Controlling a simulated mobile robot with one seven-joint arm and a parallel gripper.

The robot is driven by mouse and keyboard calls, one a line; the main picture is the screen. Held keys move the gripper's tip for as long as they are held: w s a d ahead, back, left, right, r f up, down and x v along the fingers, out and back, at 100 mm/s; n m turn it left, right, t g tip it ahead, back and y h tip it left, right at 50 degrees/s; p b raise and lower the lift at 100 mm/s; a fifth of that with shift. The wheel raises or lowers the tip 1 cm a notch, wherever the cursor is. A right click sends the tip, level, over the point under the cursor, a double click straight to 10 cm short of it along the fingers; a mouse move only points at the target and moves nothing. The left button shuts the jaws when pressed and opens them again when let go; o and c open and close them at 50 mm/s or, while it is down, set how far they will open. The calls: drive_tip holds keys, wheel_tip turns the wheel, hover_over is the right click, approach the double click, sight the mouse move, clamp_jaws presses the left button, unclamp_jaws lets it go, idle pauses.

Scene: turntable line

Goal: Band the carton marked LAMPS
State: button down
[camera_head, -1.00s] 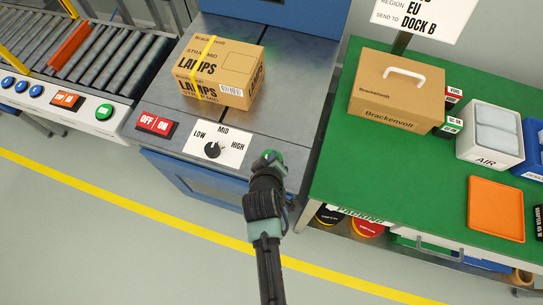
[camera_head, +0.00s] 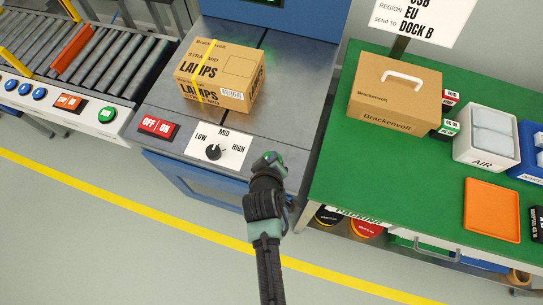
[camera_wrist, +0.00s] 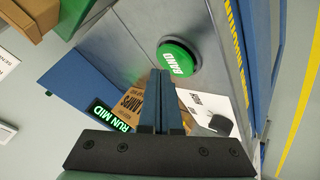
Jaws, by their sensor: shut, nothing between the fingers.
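The LAMPS carton (camera_head: 218,76) sits on the grey strapping-machine top in the head view, marked STRAP MID. In the wrist view the carton (camera_wrist: 127,108) is partly hidden behind my fingers. The dial (camera_head: 213,152) has LOW, MID and HIGH marks. The green BAND button (camera_wrist: 178,58) lies just beyond my fingertips; I cannot tell whether they touch it. My gripper (camera_head: 268,160) is shut and empty, and it also shows in the wrist view (camera_wrist: 160,74). The display (camera_wrist: 108,116) reads RUN MID.
A red OFF/ON switch (camera_head: 158,127) is left of the dial. A roller conveyor (camera_head: 100,55) runs at the left. A green packing table (camera_head: 375,180) at the right holds a Brackenvolt box (camera_head: 393,95), a white AIR bin (camera_head: 487,137) and an orange tray (camera_head: 491,210).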

drive_tip(key=shift+r, duration=0.15)
wheel_tip(320, 180, up, 5)
drive_tip(key=p, duration=0.5)
idle(1.6)
drive_tip(key=w+a+r+m+t+y, duration=0.15)
drive_tip(key=w+r+t, duration=0.35)
drive_tip(key=r, duration=1.3)
drive_tip(key=w+a+r+m+t+h, duration=0.1)
drive_tip(key=w+r+m+t, duration=0.4)
drive_tip(key=r, duration=1.3)
wheel_tip(320, 180, up, 19)
drive_tip(key=s+d+t, duration=0.2)
drive_tip(key=s+t, duration=0.1)
drive_tip(key=s+r+m+t, duration=0.1)
drive_tip(key=s+r+t, duration=0.4)
drive_tip(key=s+r, duration=0.8)
wheel_tip(320, 180, up, 4)
drive_tip(key=shift+d+f, duration=0.1)
drive_tip(key=shift+d, duration=0.05)
